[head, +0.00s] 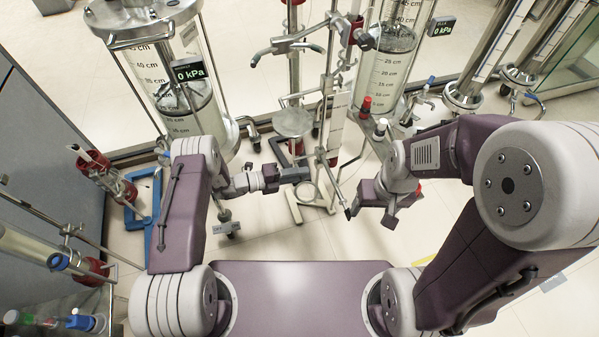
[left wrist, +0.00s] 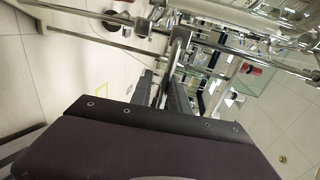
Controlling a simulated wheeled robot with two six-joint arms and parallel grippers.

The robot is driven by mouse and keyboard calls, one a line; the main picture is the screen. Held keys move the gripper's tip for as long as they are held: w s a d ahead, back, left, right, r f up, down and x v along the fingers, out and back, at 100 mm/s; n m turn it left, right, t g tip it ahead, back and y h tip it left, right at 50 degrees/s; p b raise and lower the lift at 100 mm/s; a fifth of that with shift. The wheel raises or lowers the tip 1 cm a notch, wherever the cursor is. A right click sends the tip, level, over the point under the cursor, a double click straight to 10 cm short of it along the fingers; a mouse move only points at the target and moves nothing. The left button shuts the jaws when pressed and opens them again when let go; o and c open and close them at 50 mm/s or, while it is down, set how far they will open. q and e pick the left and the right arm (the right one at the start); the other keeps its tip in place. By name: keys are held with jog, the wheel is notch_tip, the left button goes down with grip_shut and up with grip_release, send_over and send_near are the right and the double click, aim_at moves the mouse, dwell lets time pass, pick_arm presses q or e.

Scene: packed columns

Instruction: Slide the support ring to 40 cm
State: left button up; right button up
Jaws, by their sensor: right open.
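A round grey support ring (head: 292,122) sits at the side of an upright stand rod (head: 328,95) in the middle of the head view. A pale marked scale (head: 338,122) stands beside the rod. My left gripper (head: 306,174) is below the ring and close to the stand. In the left wrist view, my left fingers (left wrist: 162,95) point towards a grey bar (left wrist: 178,50). I cannot tell whether they touch or hold it. My right gripper (head: 368,206) is open, low and to the right of the stand, with nothing seen in it.
A large clear column (head: 178,85) with a 0 kPa display (head: 189,71) stands at left. Another graduated column (head: 385,70) stands behind the stand at right. Clamp arms (head: 285,45) stick out above the ring. A blue-footed stand (head: 140,222) is at left. Some floor in front is clear.

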pick_arm(q)
jog(key=shift+o, duration=0.2)
jog(key=shift+r, duration=0.1)
jog(key=p+v, duration=0.3)
jog(key=v, duration=0.6)
